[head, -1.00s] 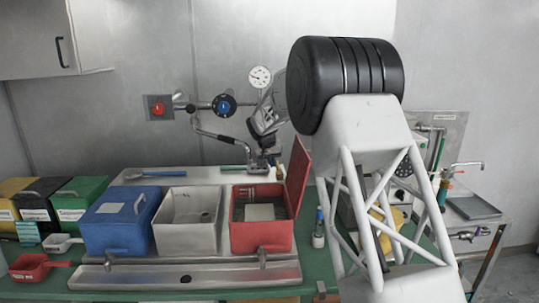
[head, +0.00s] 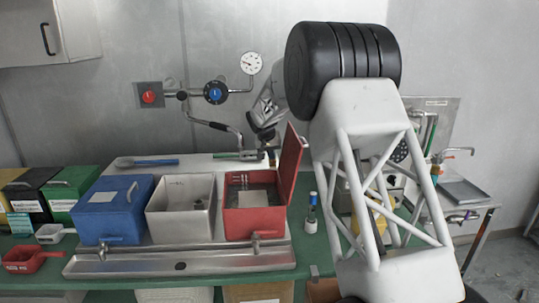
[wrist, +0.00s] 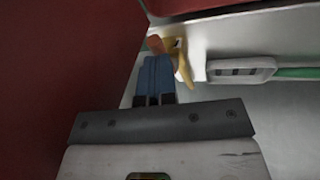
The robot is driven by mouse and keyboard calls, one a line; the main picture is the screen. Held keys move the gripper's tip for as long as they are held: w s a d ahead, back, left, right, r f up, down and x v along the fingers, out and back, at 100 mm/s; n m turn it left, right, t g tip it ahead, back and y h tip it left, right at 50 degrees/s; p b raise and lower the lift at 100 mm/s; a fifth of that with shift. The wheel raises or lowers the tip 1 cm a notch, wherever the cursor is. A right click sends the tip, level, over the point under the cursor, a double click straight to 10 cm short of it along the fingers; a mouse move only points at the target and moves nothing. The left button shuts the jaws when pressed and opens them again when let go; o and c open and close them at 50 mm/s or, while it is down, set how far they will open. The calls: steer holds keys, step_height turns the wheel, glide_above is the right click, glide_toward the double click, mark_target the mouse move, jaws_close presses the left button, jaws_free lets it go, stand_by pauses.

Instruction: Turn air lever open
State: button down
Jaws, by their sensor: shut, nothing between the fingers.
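My gripper (head: 270,158) is behind the red bin, next to its raised red lid (head: 291,165). In the wrist view its blue fingers (wrist: 156,70) are together. A small orange and yellow part (wrist: 180,58) shows at the fingertips; I cannot tell whether they touch it. A green rod (head: 227,155) lies left of my gripper in the head view; it also shows in the wrist view (wrist: 298,72), beside a pale slotted piece (wrist: 240,70). I cannot tell for sure which part is the air lever. The wall has a red knob (head: 149,97) and a blue knob (head: 215,92).
The raised lid fills the left of the wrist view (wrist: 55,80), close to my fingers. A blue box (head: 112,208), a grey bin (head: 182,222) and the red bin (head: 253,222) stand in front. A gauge (head: 251,63) and a bent pipe (head: 212,126) are on the wall side.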

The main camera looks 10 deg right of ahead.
steer(key=shift+s+d+f, duration=0.1)
steer(key=shift+d+f, duration=0.05)
steer(key=shift+f, duration=0.5)
steer(key=shift+w+a+f, duration=0.2)
steer(key=shift+a+f, duration=0.05)
steer(key=shift+a, duration=0.5)
steer(key=shift+w+a+r, duration=0.1)
steer(key=shift+a+r, duration=0.2)
steer(key=shift+r, duration=0.15)
steer(key=w+v, duration=0.1)
steer(key=v, duration=1.3)
steer(key=shift+w+a, duration=0.2)
steer(key=shift+a, duration=0.15)
steer(key=shift+r, duration=0.1)
